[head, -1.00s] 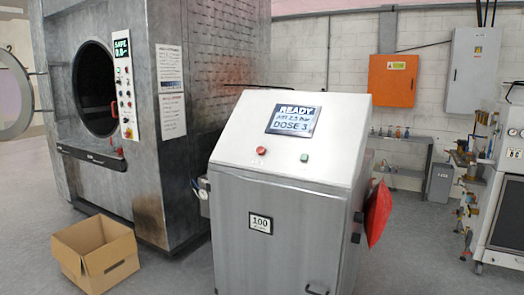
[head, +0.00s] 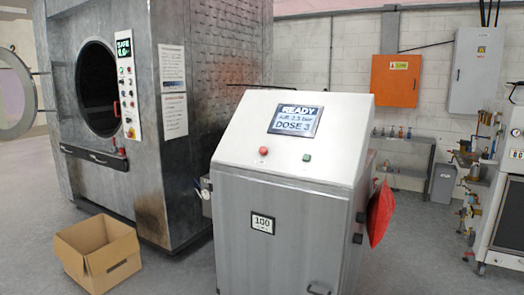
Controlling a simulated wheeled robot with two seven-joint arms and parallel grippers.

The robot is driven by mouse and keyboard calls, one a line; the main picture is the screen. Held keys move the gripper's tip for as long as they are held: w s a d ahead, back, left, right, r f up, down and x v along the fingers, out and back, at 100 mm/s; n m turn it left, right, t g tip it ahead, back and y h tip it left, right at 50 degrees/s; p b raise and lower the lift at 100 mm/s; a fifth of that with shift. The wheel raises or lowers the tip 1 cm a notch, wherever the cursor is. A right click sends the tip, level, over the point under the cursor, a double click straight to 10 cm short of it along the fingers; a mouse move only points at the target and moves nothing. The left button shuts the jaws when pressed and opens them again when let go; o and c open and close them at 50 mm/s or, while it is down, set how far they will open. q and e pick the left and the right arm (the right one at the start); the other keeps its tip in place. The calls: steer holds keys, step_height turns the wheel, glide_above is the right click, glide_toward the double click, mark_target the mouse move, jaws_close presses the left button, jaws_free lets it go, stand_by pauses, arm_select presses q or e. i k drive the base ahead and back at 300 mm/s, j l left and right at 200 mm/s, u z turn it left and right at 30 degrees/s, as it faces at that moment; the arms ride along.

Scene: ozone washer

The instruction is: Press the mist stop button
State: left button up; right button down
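A metal console cabinet (head: 240,200) stands in the middle of the head view, with a sloped white top. Its screen (head: 295,120) reads READY, a pressure line and DOSE 3. Below the screen, a red button (head: 263,151) sits on the left and a green button (head: 307,157) on the right. No mist label is readable beside either button. Neither of my grippers is in view.
A large washer (head: 185,190) with an open round door (head: 14,95) stands at the left. An open cardboard box (head: 112,264) lies on the floor before it. A red bag-like item (head: 380,214) hangs on the console's right side.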

mark_target(263, 150)
steer(key=i+j, duration=1.85)
steer(key=j, duration=0.25)
steer(key=j+u, duration=0.05)
